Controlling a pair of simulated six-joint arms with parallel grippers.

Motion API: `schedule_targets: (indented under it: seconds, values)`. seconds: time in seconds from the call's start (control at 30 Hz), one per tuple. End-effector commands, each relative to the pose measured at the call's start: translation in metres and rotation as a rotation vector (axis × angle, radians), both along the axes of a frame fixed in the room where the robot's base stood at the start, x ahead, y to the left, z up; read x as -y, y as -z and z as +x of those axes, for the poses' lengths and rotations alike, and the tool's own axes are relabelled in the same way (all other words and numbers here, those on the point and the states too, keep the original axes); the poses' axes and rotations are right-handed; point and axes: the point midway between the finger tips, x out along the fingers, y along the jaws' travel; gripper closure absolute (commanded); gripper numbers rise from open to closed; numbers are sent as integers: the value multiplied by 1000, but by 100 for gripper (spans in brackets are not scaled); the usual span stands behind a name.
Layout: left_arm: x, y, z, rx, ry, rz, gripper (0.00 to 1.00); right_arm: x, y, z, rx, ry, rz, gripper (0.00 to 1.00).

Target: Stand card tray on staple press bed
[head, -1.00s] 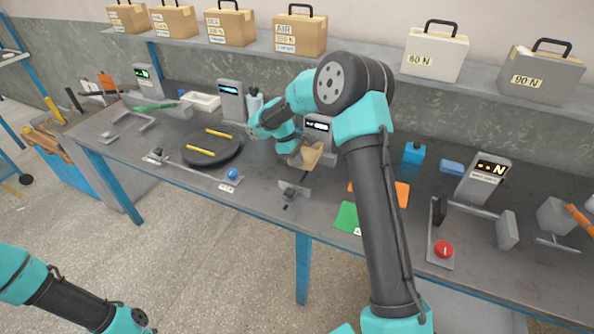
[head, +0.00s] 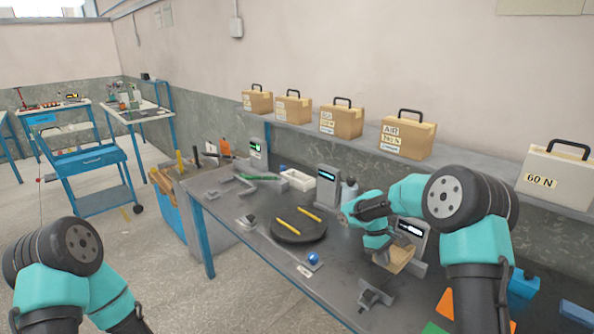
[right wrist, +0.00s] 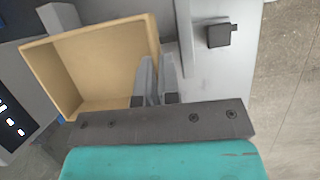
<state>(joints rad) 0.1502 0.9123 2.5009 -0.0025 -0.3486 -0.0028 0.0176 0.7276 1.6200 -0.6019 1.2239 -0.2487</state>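The card tray is an open tan box, seen from above in the right wrist view (right wrist: 100,62); it also shows in the head view (head: 398,260). My right gripper (right wrist: 158,70) has its two fingers on either side of the tray's right wall, closed on it. The tray is in front of a grey unit with a lit display (head: 411,231), which seems to be the staple press. A grey plate shows beside and under the tray in the wrist view. I cannot tell whether the tray touches it. My left arm is at lower left, its fingers out of sight.
A dark round turntable (head: 298,229) with two yellow sticks is left of the tray on the workbench. A small grey fixture (head: 372,297) stands at the front edge. A shelf behind holds several cases. A blue cart (head: 92,165) stands far left.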

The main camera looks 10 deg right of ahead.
Motion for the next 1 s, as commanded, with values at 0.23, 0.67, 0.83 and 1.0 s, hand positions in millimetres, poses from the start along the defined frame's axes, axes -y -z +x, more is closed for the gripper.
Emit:
schedule_targets:
  seconds: [0.23,0.67,0.83,1.0]
  values:
    - [0,0,0,0,0,0,66,-36,-4,-5,1,214,1,100]
    - [0,0,0,0,0,0,66,-128,-19,-26,-1,798,1,100]
    - [0,0,0,0,0,0,66,-144,-22,-30,1,908,1,100]
    - [0,0,0,0,0,0,66,-147,-23,-30,0,929,1,100]
